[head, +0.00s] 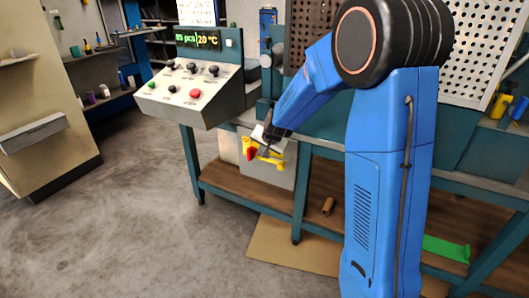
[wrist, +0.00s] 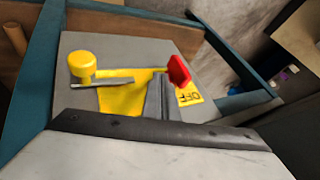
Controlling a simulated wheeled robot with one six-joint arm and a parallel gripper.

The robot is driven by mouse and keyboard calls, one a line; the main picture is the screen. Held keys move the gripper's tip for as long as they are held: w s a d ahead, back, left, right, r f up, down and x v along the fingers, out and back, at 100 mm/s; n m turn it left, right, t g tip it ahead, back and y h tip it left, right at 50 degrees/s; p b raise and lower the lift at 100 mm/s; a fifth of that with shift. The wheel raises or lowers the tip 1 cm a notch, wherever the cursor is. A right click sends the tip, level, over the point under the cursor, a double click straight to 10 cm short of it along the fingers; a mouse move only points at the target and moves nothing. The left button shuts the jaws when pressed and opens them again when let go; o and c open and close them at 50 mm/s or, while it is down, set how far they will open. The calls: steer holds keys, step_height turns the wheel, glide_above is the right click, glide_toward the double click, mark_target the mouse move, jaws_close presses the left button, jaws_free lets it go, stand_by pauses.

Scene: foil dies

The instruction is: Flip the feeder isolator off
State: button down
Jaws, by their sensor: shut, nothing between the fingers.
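The feeder isolator is a grey box (head: 283,175) under the bench top, with a yellow plate (wrist: 122,96) on its face. A red handle piece (head: 251,154) is at the plate's left in the head view; in the wrist view it stands up (wrist: 178,70) beside a yellow label (wrist: 189,95) reading OFF, upside down. A yellow knob (wrist: 82,64) stands by a grey bar (wrist: 108,81) on the opposite side. My gripper (wrist: 160,82) is shut and empty, its fingertips over the plate, close beside the red piece. I cannot tell whether they touch.
A sloped control panel (head: 190,95) with knobs and a red button is up and left of the isolator. The bench's teal legs (head: 303,190) and lower wooden shelf (head: 235,183) are close by. A brown cylinder (head: 328,206) lies on the shelf. Open floor (head: 130,200) is at left.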

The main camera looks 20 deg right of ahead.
mark_target(251, 148)
steer(key=shift+w+a, duration=0.85)
steer(key=shift+w, duration=0.05)
steer(key=shift+w+a+r+n+g+h, duration=0.3)
steer(key=shift+w+a+r+g+h, duration=0.15)
steer(key=shift+g+h, duration=0.4)
stand_by(1.4)
steer(key=shift+w+a+r+n+g+h, duration=0.1)
steer(key=shift+w+a+n+g+h, duration=0.15)
steer(key=shift+g+h, duration=0.4)
steer(key=shift+w+a+r+n+g+h, duration=0.15)
steer(key=shift+w+a+g+h, duration=0.2)
steer(key=shift+g+h, duration=0.25)
steer(key=shift+w+a+f, duration=0.25)
steer(key=shift+w+a, duration=0.6)
steer(key=shift+a, duration=0.05)
steer(key=shift+w+a, duration=0.15)
steer(key=v, duration=1.7)
steer(key=shift+r, duration=0.25)
